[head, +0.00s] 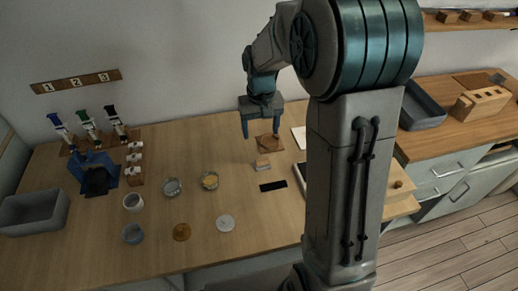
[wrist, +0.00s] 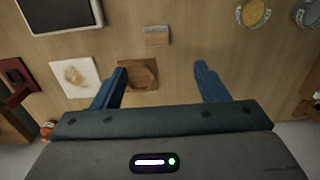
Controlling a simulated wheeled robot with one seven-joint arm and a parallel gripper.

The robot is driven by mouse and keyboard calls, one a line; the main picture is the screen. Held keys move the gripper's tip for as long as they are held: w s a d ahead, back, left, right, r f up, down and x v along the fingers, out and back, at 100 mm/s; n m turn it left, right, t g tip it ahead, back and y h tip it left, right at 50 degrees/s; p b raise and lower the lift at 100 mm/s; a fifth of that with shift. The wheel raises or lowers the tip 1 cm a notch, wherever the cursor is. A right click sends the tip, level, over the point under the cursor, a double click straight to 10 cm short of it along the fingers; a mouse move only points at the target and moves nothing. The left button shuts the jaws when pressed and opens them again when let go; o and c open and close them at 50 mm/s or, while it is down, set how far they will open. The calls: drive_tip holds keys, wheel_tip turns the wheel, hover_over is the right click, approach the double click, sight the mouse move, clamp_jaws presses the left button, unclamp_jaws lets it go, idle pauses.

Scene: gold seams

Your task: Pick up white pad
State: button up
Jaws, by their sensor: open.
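A flat white square pad (wrist: 75,77) with a brownish stain lies on the table, left of my gripper in the wrist view. In the head view only part of the white pad (head: 299,138) shows beside my arm, which hides the rest. My gripper (head: 260,133) is open and empty above the back of the table. In the wrist view its two blue fingers (wrist: 160,82) are spread wide, with the left finger nearer the pad and apart from it.
A wooden holder (wrist: 139,73) lies below, beside the left finger. A small pale-topped block (wrist: 156,35) and a dark framed panel (wrist: 62,12) are nearby.

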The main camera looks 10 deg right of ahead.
hover_over(262, 160)
drive_tip(key=f, duration=0.8)
drive_tip(key=shift+s+a+f, duration=0.15)
drive_tip(key=shift+s+f, duration=0.05)
drive_tip(key=shift+s, duration=0.05)
drive_tip(key=shift+w+d+f+p, duration=0.15)
drive_tip(key=shift+f+p, duration=0.15)
drive_tip(key=shift+f, duration=1)
drive_tip(key=shift+w+d+f+p, duration=0.1)
drive_tip(key=shift+f+p, duration=0.2)
drive_tip(key=shift+f, duration=0.95)
drive_tip(key=c, duration=1.1)
